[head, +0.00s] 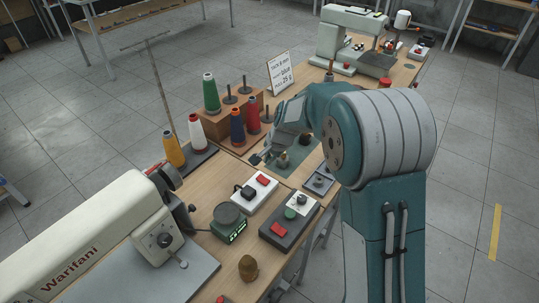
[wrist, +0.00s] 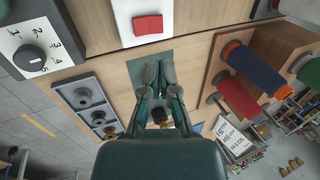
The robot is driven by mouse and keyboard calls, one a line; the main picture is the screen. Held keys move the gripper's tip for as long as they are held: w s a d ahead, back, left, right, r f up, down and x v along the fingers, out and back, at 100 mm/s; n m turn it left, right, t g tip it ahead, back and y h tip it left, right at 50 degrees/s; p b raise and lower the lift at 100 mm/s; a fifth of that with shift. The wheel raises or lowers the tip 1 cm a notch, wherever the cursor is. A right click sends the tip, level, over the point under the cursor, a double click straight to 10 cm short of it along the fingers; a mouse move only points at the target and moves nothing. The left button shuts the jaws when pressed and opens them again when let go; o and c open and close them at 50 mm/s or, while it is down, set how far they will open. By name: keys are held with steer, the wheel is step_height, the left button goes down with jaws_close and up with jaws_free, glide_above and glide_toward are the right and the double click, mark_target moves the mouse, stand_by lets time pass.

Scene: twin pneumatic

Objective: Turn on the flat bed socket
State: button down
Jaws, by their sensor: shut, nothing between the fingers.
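A white socket box (head: 254,194) with a red switch (head: 263,180) and a black plug in it lies on the wooden table, in the middle of the head view. The white box with its red switch (wrist: 148,24) also shows at the top of the wrist view, cut off by the edge. I cannot tell the switch's position, nor which machine the box feeds. My gripper (head: 258,158) is over the green mat behind the box, apart from it. In the wrist view my gripper (wrist: 158,68) is shut and empty, its fingertips close together.
A round scale (head: 228,222) is in front. Thread spools (head: 237,127) stand left of my gripper. The Warifani sewing machine (head: 100,245) fills the lower left.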

mark_target(260, 179)
steer(key=x, duration=0.8)
steer(key=shift+a+r, duration=0.15)
steer(key=shift+a, duration=0.25)
steer(key=shift+w+d+f, duration=0.1)
steer(key=shift+f, duration=0.45)
steer(key=shift+w+a+f, duration=0.1)
steer(key=shift+a+f, duration=0.2)
steer(key=shift+a, duration=0.05)
steer(key=shift+d, duration=0.15)
steer(key=shift+s+d+r, duration=0.3)
steer(key=shift+s+d, duration=0.2)
steer(key=shift+d, duration=0.05)
